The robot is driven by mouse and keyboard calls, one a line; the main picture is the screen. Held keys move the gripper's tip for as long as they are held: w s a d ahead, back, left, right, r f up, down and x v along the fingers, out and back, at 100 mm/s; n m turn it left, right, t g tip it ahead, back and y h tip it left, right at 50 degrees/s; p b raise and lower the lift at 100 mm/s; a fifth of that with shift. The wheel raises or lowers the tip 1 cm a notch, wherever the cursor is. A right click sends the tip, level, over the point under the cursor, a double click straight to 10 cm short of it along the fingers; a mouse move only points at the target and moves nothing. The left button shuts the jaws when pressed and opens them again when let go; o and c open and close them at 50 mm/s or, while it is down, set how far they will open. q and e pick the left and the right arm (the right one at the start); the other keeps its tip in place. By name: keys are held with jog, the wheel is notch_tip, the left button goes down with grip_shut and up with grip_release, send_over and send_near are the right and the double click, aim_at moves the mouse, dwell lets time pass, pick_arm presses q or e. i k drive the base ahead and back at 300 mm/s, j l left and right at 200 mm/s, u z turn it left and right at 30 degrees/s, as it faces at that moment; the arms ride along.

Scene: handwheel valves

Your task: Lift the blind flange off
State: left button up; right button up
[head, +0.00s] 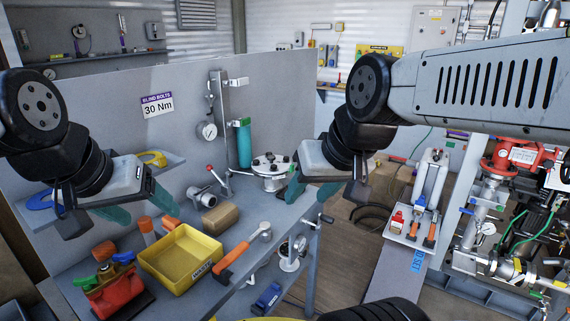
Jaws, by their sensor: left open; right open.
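A round pale metal flange (271,161) with several dark bolt heads and a red spot on top sits on a short pipe piece at the back right of the grey bench. I take it for the blind flange. My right gripper (308,190) is open, its teal fingers just right of and in front of the flange in the picture; I cannot tell whether they touch it. My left gripper (143,207) is open and empty, over the left part of the bench, well away from the flange.
A yellow tray (208,237), an orange-handled wrench (238,258), a brown block (220,216) and a red valve (116,290) are on the bench. A green cylinder (244,145) stands behind the flange by the grey panel (282,90). Red pipework (515,157) stands at right.

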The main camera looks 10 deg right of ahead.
aim_at(264, 166)
jog(key=z, duration=0.35)
jog(key=i+l+u, duration=0.2)
jog(key=u, duration=0.2)
jog(key=i+l+u, duration=0.2)
jog(key=u, duration=0.2)
jog(key=i+l+u, duration=0.1)
jog(key=l+u, duration=0.3)
